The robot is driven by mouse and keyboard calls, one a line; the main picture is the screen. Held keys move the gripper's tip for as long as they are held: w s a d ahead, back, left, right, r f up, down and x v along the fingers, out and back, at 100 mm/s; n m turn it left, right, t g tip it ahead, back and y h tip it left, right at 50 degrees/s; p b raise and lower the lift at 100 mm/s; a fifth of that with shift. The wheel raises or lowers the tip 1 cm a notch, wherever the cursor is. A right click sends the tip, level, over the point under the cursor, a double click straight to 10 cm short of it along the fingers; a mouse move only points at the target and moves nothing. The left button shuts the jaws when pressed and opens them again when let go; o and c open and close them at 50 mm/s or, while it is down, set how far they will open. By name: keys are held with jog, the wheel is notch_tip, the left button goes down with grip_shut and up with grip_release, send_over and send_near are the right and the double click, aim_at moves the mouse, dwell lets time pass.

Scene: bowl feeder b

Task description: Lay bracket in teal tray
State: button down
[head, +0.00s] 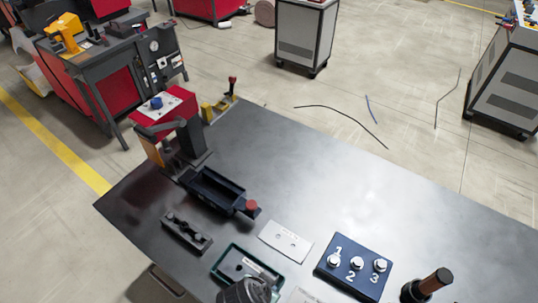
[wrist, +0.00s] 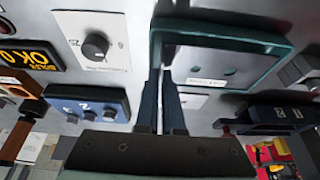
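The teal tray (head: 218,268) sits near the table's front edge in the head view. It fills the upper right of the wrist view (wrist: 285,48). Inside it is a light grey surface with two dark spots and a white label along one side; I cannot tell whether this is the tray floor or the bracket. My gripper (wrist: 162,80) points down at the tray's left edge in the wrist view, its dark fingers close together with a narrow light gap. A dark sliver shows beyond the fingertips; I cannot tell whether they hold it. My wrist hides the fingers in the head view.
A blue box numbered 1 to 3 (head: 352,266) and a dark cylinder with a brown top (head: 427,287) stand to the right. A black bin (head: 213,190) and dark block (head: 187,232) are left. The table's far right is clear.

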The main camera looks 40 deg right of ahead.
jog(key=shift+w+f+b, duration=0.1)
jog(key=shift+f+b, duration=0.25)
jog(key=shift+f, duration=0.15)
jog(key=c, duration=1)
grip_release()
jog(key=shift+o, duration=0.2)
jog(key=v, duration=1.3)
jog(key=shift+d, duration=0.1)
